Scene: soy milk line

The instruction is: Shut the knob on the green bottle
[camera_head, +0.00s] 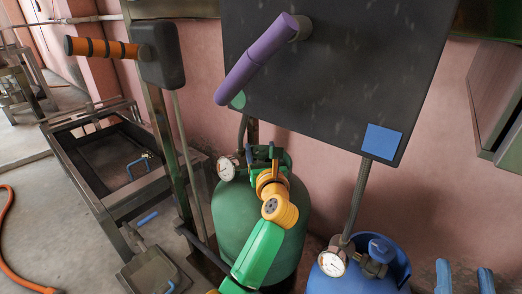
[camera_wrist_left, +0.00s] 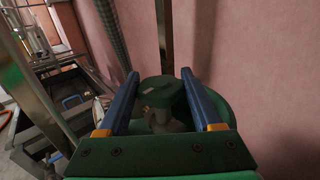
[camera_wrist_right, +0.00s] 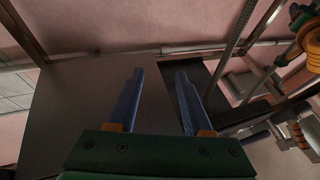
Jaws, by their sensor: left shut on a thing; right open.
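The green bottle (camera_head: 235,215) stands upright against the pink wall, with a round gauge (camera_head: 226,170) at its upper left. My left gripper (camera_head: 261,153) is at its top. In the left wrist view, the dark green knob (camera_wrist_left: 160,91) sits between the two blue fingers of my left gripper (camera_wrist_left: 160,80), which is shut on it. In the head view the knob is mostly hidden behind my wrist and fingers. My right gripper (camera_head: 464,275) is low at the right edge, open and empty; its spread fingers (camera_wrist_right: 159,72) show in the right wrist view.
A blue bottle (camera_head: 318,284) with a gauge (camera_head: 332,262) stands right of the green one. A dark panel (camera_head: 340,70) with a purple handle (camera_head: 255,60) hangs above. A metal post and an orange handle (camera_head: 100,48) are at left, near a dark basin (camera_head: 100,160).

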